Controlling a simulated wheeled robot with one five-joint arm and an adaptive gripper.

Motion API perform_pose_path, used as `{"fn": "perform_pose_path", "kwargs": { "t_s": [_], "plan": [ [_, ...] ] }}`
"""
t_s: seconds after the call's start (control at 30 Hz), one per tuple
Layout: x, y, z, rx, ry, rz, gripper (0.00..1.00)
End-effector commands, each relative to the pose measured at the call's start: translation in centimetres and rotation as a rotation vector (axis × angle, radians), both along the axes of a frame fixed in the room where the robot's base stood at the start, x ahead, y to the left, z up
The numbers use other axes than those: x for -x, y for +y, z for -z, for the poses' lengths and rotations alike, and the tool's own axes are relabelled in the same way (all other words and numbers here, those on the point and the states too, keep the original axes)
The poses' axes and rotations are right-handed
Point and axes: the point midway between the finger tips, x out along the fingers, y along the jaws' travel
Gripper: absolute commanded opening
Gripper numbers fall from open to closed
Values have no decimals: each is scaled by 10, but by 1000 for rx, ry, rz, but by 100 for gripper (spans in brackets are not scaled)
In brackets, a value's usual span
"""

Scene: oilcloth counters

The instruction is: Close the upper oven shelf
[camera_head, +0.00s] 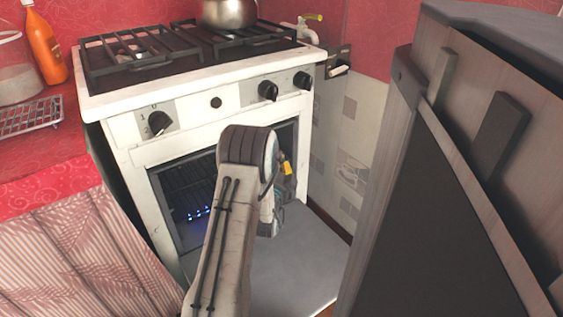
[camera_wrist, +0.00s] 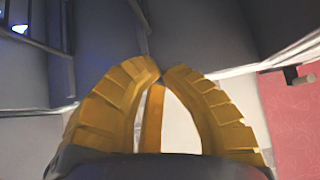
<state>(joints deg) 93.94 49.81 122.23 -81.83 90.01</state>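The white oven (camera_head: 225,130) stands ahead with its cavity open and its grey door (camera_head: 290,268) lowered flat. Dark rack bars of a shelf (camera_head: 183,182) show inside, left of my arm; my arm hides much of the cavity. I cannot tell how far the shelf is pulled out. My gripper (camera_head: 287,168) is at the right side of the opening, mostly behind my arm. In the wrist view its yellow fingers (camera_wrist: 161,72) come together at the tips, with nothing clearly held. Dark rack bars (camera_wrist: 68,65) show at the left there, apart from the fingers.
Blue flames or lights (camera_head: 197,215) glow low in the cavity. A metal pot (camera_head: 229,12) stands on the hob. A red-clothed counter (camera_head: 45,160) is at left. A large grey-and-wood cabinet (camera_head: 450,180) closes off the right. A tiled wall (camera_head: 350,150) runs beside the oven.

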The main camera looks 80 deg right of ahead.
Motion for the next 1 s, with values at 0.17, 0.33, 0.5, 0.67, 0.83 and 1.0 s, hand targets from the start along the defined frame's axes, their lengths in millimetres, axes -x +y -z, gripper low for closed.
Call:
{"fn": "perform_pose_path", "kwargs": {
  "t_s": [0.17,0.33,0.5,0.67,0.83,1.0],
  "plan": [
    [-2,18,-1,-3,0,-1,0],
    [-3,39,0,-5,0,-1,0],
    [-5,63,0,-5,0,-1,0],
    [-6,79,0,-3,0,-1,0],
    [-7,89,0,-2,0,-1,0],
    [-7,92,0,-2,0,-1,0]
  ]
}}
